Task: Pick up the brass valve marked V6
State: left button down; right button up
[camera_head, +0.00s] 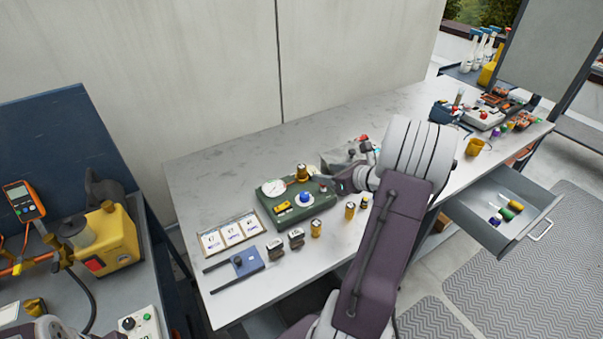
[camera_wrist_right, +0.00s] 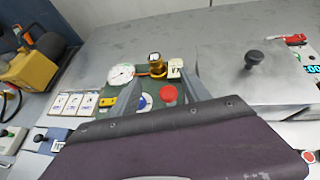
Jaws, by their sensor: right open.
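A brass valve (camera_head: 302,173) stands upright at the back of the green test unit (camera_head: 270,216) on the bench. It also shows in the right wrist view (camera_wrist_right: 155,64), just beyond the fingers. More brass cylinders stand on the bench: one (camera_head: 316,228) in front of the unit, others (camera_head: 350,211) (camera_head: 364,202) to its right. I cannot read V6 on any of them. My right gripper (camera_head: 324,181) is open and empty, reaching from the right over the unit's right side, close to the brass valve. It also shows in the wrist view (camera_wrist_right: 160,88). My left gripper is not visible.
The unit carries a gauge (camera_head: 273,187), a blue knob (camera_head: 304,198) and a red knob (camera_wrist_right: 168,95). A card frame (camera_head: 230,234) and a blue plate (camera_head: 237,264) lie left. A grey block (camera_wrist_right: 262,82) stands right. An open drawer (camera_head: 505,235) juts out at right. The bench's back left is clear.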

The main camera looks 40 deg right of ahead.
aim_at(305, 170)
jog(key=w, duration=0.1)
jog(key=w+a+f, duration=0.1)
jog(key=w, duration=0.1)
jog(key=shift+w+a+f, duration=0.2)
jog(key=shift+w+a, duration=0.05)
jog(key=shift+w, duration=0.05)
jog(key=shift+w+d+f, duration=0.2)
jog(key=shift+d+f, duration=0.05)
jog(key=shift+d, duration=0.1)
jog(key=x, duration=0.5)
jog(key=shift+a, duration=0.25)
jog(key=shift+w, duration=0.15)
jog(key=shift+d, duration=0.1)
jog(key=shift+c, duration=0.6)
grip_shut()
